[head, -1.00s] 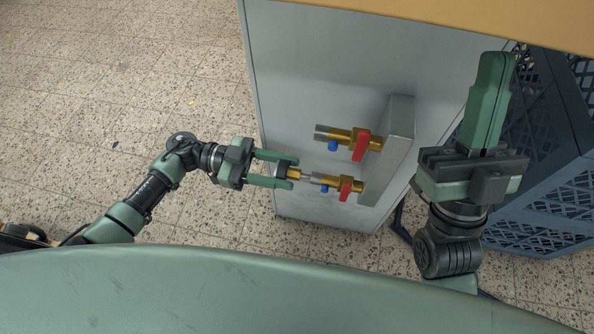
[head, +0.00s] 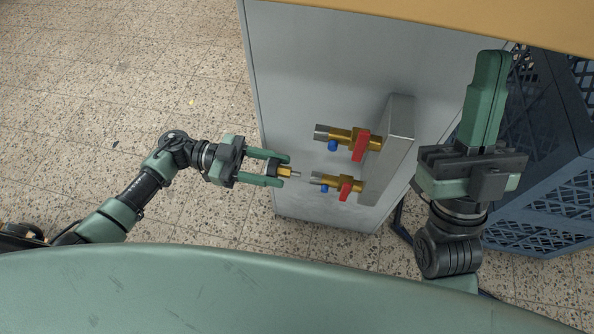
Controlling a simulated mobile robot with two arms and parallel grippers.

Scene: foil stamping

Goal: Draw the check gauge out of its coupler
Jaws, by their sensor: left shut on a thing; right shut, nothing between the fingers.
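The check gauge (head: 286,171), with a brass body and a thin metal tip, is held between the fingers of my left gripper (head: 279,169), which is shut on it. Its tip points right and stands a small gap left of the lower coupler (head: 318,179). That coupler is the grey left end of a brass valve with a red lever (head: 346,188) and a blue knob. A like valve (head: 340,137) sits above it. Both are fixed to a grey block (head: 390,150). My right gripper (head: 492,65) is shut and empty, pointing up at the right.
The grey block stands on the side of a grey cabinet (head: 310,60) with a tan top (head: 440,15). A blue crate (head: 560,190) is at the right behind my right arm.

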